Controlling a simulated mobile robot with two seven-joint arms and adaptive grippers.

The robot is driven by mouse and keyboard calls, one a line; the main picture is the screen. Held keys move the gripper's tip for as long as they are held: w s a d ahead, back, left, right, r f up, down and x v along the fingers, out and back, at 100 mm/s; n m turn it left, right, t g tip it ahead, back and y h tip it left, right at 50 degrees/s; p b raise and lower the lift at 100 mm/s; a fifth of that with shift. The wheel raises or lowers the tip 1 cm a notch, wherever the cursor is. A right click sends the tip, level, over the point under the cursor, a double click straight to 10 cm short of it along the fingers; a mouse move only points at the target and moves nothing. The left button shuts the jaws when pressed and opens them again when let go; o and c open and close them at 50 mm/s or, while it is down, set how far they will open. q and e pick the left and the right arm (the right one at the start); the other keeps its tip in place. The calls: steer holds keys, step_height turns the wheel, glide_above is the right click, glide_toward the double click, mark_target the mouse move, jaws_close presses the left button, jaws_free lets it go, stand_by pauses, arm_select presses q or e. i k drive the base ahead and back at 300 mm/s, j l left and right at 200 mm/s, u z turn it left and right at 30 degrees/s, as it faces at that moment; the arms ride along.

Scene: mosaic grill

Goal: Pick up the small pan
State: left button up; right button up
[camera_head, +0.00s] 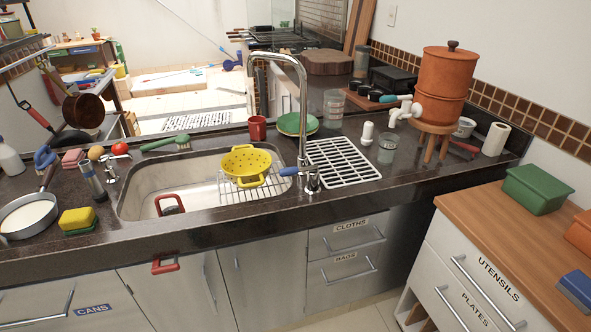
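The picture's left edge cuts off a little of the pan. A copper-coloured pan (83,110) hangs farther back at the upper left; I cannot tell from the picture alone which of the two the task means. Neither of my grippers is in view.
A yellow sponge (77,219) and a soap dispenser (92,181) stand right of the pan. The sink (140,200) holds a yellow colander (246,163) on a rack.

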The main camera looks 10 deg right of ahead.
mark_target(27, 217)
steer(key=u, duration=1.3)
steer(key=i+j+z, duration=0.1)
steer(key=j, duration=0.25)
steer(key=i+j, duration=0.2)
steer(key=j, duration=0.2)
steer(key=i+j+z, duration=0.15)
steer(key=j, duration=0.25)
steer(key=i+j+z, duration=0.1)
steer(key=j, duration=0.3)
steer(key=i+j, duration=0.15)
steer(key=j, duration=0.25)
steer(key=i+j+z, duration=0.15)
steer(key=j, duration=0.25)
